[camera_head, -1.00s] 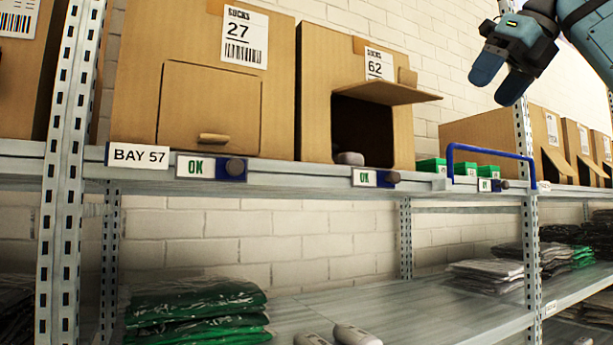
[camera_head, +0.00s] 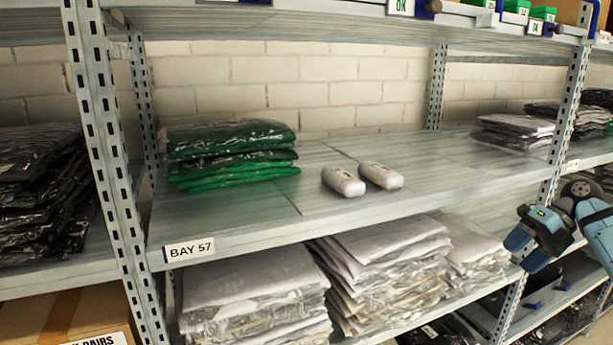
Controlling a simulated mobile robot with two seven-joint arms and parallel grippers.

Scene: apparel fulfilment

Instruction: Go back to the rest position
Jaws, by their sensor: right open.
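My right gripper (camera_head: 528,245) is at the right edge of the head view, in front of the rack's right post. Its blue fingers are apart with nothing between them. It is clear of the shelf goods. My left gripper is not in view. On the middle shelf (camera_head: 400,205), two pale grey rolled items (camera_head: 362,178) lie side by side, right of a stack of green bagged garments (camera_head: 225,155).
Pale bagged garments (camera_head: 255,278) fill the shelf below. Dark bagged garments (camera_head: 40,180) lie in the left bay. Perforated posts (camera_head: 105,140) and shelf edges bound the bay. A cardboard box (camera_head: 65,315) is at lower left. The middle shelf has free room right of the rolled items.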

